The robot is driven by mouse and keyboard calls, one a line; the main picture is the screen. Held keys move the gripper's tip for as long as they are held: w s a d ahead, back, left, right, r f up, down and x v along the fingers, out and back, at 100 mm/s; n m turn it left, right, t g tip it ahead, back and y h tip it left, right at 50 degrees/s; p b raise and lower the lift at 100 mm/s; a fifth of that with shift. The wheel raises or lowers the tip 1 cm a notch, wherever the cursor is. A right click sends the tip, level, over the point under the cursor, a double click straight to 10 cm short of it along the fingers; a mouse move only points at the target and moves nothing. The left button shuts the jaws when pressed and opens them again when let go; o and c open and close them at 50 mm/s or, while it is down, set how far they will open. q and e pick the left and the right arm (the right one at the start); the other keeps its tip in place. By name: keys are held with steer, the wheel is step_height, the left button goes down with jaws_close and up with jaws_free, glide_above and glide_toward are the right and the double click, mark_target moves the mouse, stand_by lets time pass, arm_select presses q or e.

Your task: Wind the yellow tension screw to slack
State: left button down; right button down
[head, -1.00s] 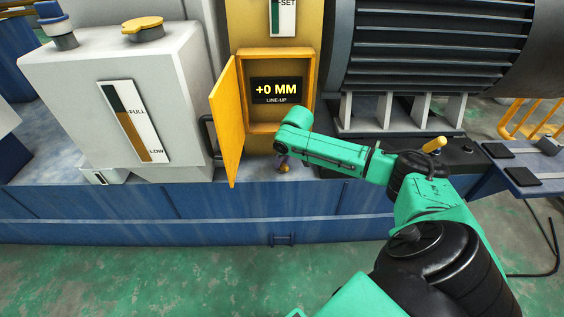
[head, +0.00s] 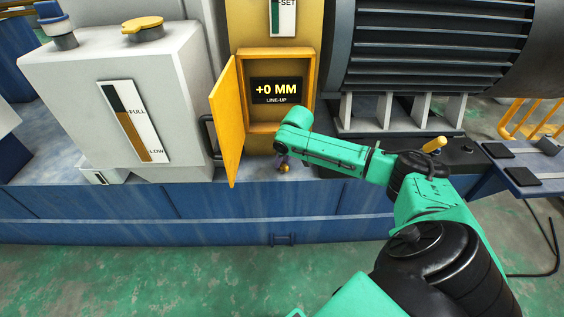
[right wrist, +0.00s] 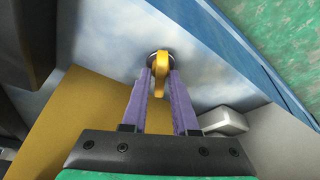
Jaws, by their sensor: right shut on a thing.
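The yellow tension screw (right wrist: 159,66) shows in the right wrist view as a yellow winged head on a dark round seat, set in the blue-grey machine bed. My right gripper (right wrist: 160,76) has its two purple fingers on either side of the screw head and is shut on it. My left gripper is in neither view.
An open yellow door (head: 227,122) stands just left of the gripper. Behind it, a box display (head: 277,90) reads "+0 MM LINE-UP". A grey tank (head: 75,95) stands left, a ribbed dark motor (head: 430,45) right. In the wrist view, a grey block (right wrist: 222,121) sits near the fingers.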

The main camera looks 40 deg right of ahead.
stand_by(0.5)
steer(key=shift+r+n+p, duration=0.15)
steer(key=shift+n+p, duration=0.35)
steer(key=shift+p, duration=0.35)
steer(key=shift+n+y+p, duration=0.5)
steer(key=shift+n+p, duration=0.25)
steer(key=shift+n, duration=0.15)
steer(key=shift+n+y+p, duration=0.3)
steer(key=shift+n+p, duration=0.1)
steer(key=shift+n, duration=0.6)
